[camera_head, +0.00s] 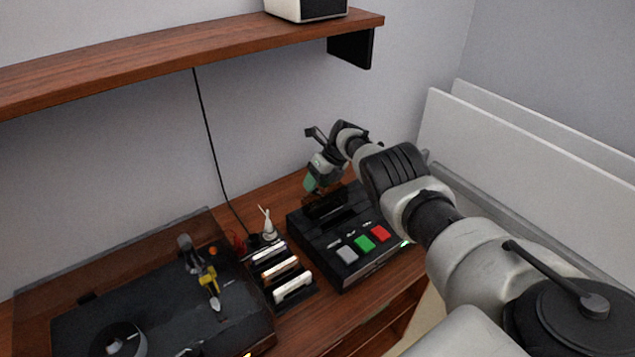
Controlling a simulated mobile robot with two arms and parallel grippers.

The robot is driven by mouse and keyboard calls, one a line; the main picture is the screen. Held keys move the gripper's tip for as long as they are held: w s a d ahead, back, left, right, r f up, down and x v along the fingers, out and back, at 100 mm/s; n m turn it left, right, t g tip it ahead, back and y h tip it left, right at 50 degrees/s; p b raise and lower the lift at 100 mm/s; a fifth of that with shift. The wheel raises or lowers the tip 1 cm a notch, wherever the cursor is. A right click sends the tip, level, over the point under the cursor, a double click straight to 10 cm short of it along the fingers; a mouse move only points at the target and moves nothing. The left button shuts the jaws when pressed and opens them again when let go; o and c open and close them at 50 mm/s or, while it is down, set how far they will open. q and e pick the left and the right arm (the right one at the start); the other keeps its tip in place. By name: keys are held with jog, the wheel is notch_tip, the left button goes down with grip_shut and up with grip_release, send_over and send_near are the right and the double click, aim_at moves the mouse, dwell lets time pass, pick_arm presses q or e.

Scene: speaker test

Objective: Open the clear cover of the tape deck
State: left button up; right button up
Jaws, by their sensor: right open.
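The tape deck (337,262) is a black box on the wooden bench, with grey, green and red buttons along its front. Its clear cover is hard to make out; a dark raised part stands at the back of its top, partly behind my gripper. My right gripper (312,192) is open and empty at the back left of the deck, close above that part. Whether it touches the cover I cannot tell. My right arm comes in from the right and hides the deck's back right. My left gripper is not in view.
A turntable (150,310) under a clear lid stands at the left. A rack of several cassettes (293,289) and a small white pointed object (268,227) stand between it and the deck. A wooden shelf (190,50) overhangs at the back; white panels (540,150) stand at the right.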

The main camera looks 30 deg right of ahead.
jog(key=shift+s+f, duration=0.1)
jog(key=shift+f, duration=0.05)
jog(key=p+v, duration=1)
jog(key=shift+r, duration=0.35)
jog(key=shift+d+r, duration=0.2)
